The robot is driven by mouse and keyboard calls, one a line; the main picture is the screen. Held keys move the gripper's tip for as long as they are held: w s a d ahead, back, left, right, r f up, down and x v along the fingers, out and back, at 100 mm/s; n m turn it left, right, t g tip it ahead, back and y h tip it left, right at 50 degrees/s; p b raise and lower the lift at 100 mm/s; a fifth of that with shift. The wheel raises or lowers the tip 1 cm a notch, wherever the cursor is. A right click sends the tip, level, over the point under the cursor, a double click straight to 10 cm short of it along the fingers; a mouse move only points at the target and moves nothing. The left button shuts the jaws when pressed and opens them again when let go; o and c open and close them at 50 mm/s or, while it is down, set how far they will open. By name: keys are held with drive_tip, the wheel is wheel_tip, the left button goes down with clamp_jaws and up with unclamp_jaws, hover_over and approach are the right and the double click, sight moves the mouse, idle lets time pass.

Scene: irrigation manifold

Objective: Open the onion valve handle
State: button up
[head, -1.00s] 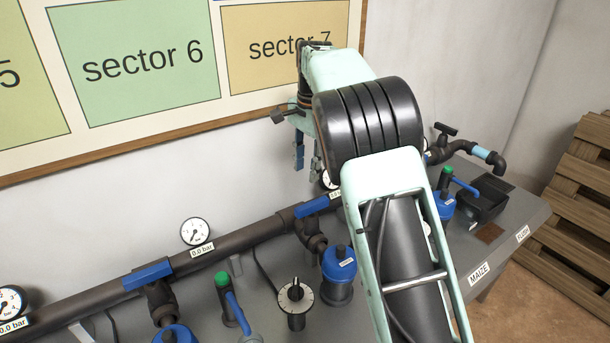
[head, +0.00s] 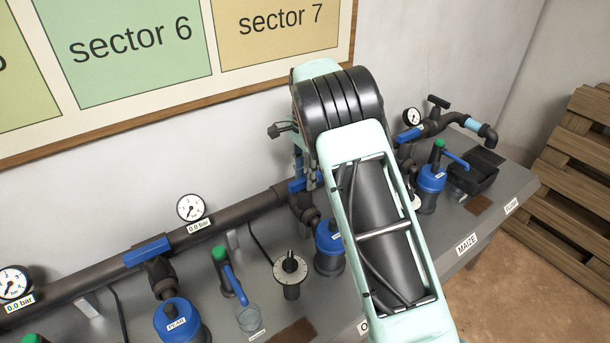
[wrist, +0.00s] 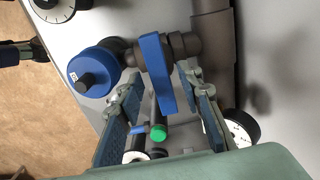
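The valve handle at my gripper is a blue bar (wrist: 157,73) on a dark pipe fitting, lying roughly along the main pipe. In the head view its left part (head: 297,185) shows beside my gripper. A bench label beginning with "O" (head: 363,326) is mostly covered by my arm, so I cannot read the name in full. My gripper (wrist: 158,80) is open, with one blue-padded finger on each side of the handle. I cannot tell whether either finger touches it. In the head view my gripper (head: 308,172) is partly hidden behind my arm.
A blue-capped filter (wrist: 92,72) stands beside the valve. The brown main pipe (head: 235,213) runs along the wall. A dial (head: 290,270), the PEAR filter (head: 176,322) and its blue handle (head: 147,251) are to the left. A pressure gauge (wrist: 241,128) sits close to the right finger.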

drive_tip(key=shift+f, duration=0.15)
drive_tip(key=shift+c, duration=0.3)
clamp_jaws()
